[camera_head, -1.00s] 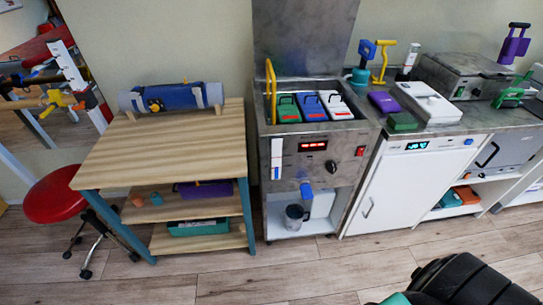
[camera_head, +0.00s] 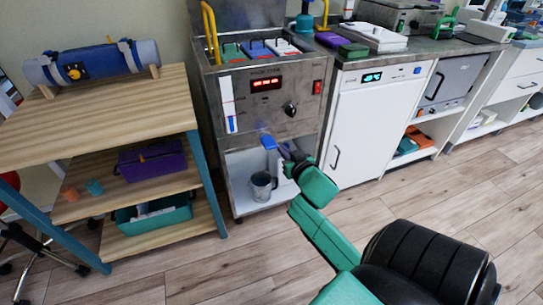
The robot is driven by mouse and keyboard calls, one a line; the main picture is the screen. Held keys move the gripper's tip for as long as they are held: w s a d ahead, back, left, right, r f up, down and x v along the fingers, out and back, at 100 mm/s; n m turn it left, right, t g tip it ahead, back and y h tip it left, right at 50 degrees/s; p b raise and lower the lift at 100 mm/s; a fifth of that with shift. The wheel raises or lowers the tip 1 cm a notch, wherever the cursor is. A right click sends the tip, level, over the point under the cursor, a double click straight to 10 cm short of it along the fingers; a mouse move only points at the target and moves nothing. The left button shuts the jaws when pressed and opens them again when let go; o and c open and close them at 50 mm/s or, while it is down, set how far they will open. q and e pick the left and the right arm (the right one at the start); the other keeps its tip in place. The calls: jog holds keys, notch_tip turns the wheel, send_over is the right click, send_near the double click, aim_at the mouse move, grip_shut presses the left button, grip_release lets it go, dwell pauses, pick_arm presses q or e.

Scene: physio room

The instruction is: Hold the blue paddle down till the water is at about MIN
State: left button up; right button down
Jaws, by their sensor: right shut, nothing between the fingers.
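The blue paddle (camera_head: 268,142) sticks out from the lower front of the steel water unit (camera_head: 275,125). My right gripper (camera_head: 284,151) is shut and empty, just right of the paddle; I cannot tell whether they touch. A pale upright gauge (camera_head: 227,97) on the unit's left front shows blue in its lower part; the MIN mark is too small to read. A grey jug (camera_head: 262,187) stands on the shelf below the paddle. My left gripper is not in view.
Green, blue and white lidded packs (camera_head: 258,48) sit in the unit's top, beside a yellow handle (camera_head: 210,32). A red switch (camera_head: 317,87) and black knob (camera_head: 290,110) are on its front. A wooden shelf table (camera_head: 110,108) stands left; a white cabinet (camera_head: 375,125) stands right.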

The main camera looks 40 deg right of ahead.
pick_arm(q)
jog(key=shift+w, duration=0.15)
pick_arm(e)
jog(key=shift+r, duration=0.75)
jog(key=shift+w, duration=0.1)
jog(key=b, duration=0.2)
send_over(273, 145)
jog(key=s+a, duration=0.2)
notch_tip(273, 145, down, 3)
jog(key=f, duration=0.1)
jog(key=f+b, duration=0.1)
jog(key=f, duration=0.1)
jog(key=shift+w+d+f+b, duration=0.15)
jog(key=shift+w+d+b, duration=0.1)
jog(key=shift+w+b, duration=0.05)
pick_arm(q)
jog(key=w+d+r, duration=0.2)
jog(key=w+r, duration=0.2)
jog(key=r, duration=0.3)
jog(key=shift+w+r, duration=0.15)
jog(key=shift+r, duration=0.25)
pick_arm(e)
jog(key=shift+f, duration=0.15)
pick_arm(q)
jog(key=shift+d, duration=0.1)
